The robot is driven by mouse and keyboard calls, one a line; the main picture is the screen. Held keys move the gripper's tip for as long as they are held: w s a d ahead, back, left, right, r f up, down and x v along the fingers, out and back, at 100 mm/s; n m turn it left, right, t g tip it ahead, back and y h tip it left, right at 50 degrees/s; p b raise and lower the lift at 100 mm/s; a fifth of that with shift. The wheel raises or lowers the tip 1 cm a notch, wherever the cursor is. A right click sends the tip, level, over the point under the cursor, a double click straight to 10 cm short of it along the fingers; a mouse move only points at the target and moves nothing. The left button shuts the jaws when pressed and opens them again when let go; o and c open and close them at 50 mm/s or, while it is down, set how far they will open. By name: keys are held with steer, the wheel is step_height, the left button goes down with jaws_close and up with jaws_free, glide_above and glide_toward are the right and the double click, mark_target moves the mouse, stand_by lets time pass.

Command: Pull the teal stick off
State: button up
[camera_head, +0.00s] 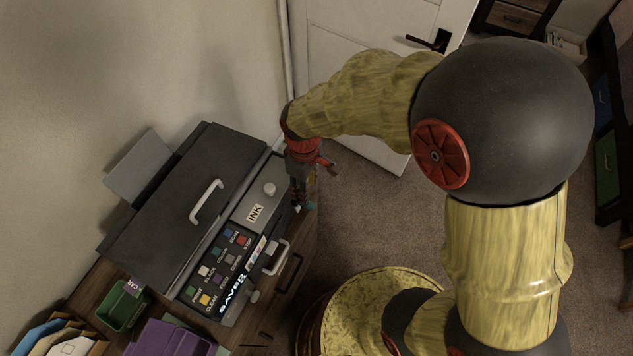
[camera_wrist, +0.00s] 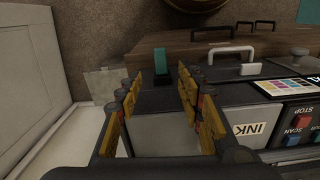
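The teal stick (camera_wrist: 161,60) stands upright at the side of the dark printer (camera_wrist: 246,92) in the wrist view, with a dark part at its lower end. My gripper (camera_wrist: 154,78) is open, with one yellow-padded finger on each side of the picture's middle. The stick shows between the fingertips, nearer the right one, and appears a little beyond them. I see no contact. In the head view my gripper (camera_head: 303,201) is at the printer's upper right corner, and a small bit of teal (camera_head: 312,205) shows by the fingertips; the rest is hidden.
The printer (camera_head: 190,205) has a lid handle (camera_head: 207,201), a label reading INK (camera_head: 255,213) and several coloured buttons. A green tray (camera_head: 122,306) and a purple box (camera_head: 170,340) stand at lower left. A white door (camera_head: 350,85) is behind. Carpet lies right of the desk.

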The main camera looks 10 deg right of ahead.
steer(key=shift+s+n, duration=0.1)
steer(key=shift+n, duration=0.2)
steer(key=shift+f, duration=0.3)
step_height(320, 180, down, 7)
steer(key=b, duration=0.2)
steer(key=shift+f+b, duration=0.15)
steer(key=shift+b, duration=0.2)
steer(key=shift+c, duration=0.4)
jaws_close()
